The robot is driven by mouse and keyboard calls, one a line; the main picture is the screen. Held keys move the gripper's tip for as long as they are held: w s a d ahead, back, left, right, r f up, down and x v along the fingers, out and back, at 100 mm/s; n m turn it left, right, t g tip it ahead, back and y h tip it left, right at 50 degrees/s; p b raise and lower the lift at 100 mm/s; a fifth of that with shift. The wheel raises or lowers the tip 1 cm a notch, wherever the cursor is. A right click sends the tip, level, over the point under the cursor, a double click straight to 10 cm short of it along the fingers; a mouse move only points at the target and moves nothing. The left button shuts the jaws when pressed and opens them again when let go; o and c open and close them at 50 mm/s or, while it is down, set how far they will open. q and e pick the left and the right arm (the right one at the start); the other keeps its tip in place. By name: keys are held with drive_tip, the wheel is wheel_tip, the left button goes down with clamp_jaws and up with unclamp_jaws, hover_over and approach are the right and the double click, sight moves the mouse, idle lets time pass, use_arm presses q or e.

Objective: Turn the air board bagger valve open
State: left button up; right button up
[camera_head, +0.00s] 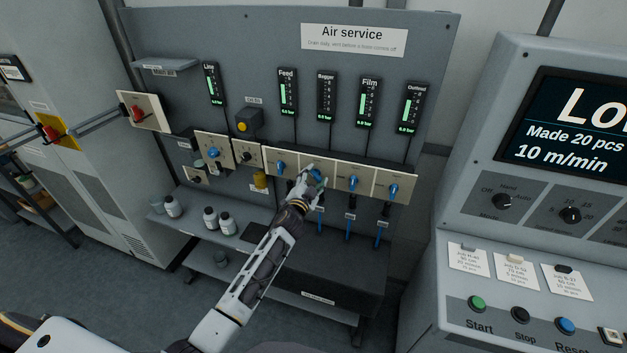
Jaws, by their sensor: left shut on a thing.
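The grey air board (260,55) stands ahead with the sign "Air service". Along its lower strip is a row of valves with blue handles: the feed valve (281,168), the bagger valve (317,182), the film valve (354,184) and the outfeed valve (393,190). My left gripper (311,181) is shut on the bagger valve handle, and its fingers hide most of it, so its angle cannot be told. The bagger gauge (326,97) above looks dark, while the feed gauge (287,92) and film gauge (368,103) show green bars. My right gripper is not in view.
Blue hoses (348,228) hang below the valves. A dark box (330,265) stands under them. Small bottles (210,217) stand on the lower shelf at left. A control console (500,200) with a screen stands close at right. A red-handled switch (136,113) juts out at left.

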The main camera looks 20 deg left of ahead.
use_arm(q)
drive_tip(key=m, duration=0.4)
drive_tip(key=shift+m, duration=0.3)
drive_tip(key=m, duration=0.4)
drive_tip(key=shift+m+b, duration=0.3)
drive_tip(key=shift+m, duration=0.1)
drive_tip(key=shift+f, duration=0.1)
drive_tip(key=o, duration=1)
drive_tip(key=shift+s, duration=0.1)
drive_tip(key=s, duration=1.1)
drive_tip(key=shift+s+a, duration=0.2)
drive_tip(key=shift+s, duration=0.2)
idle(0.5)
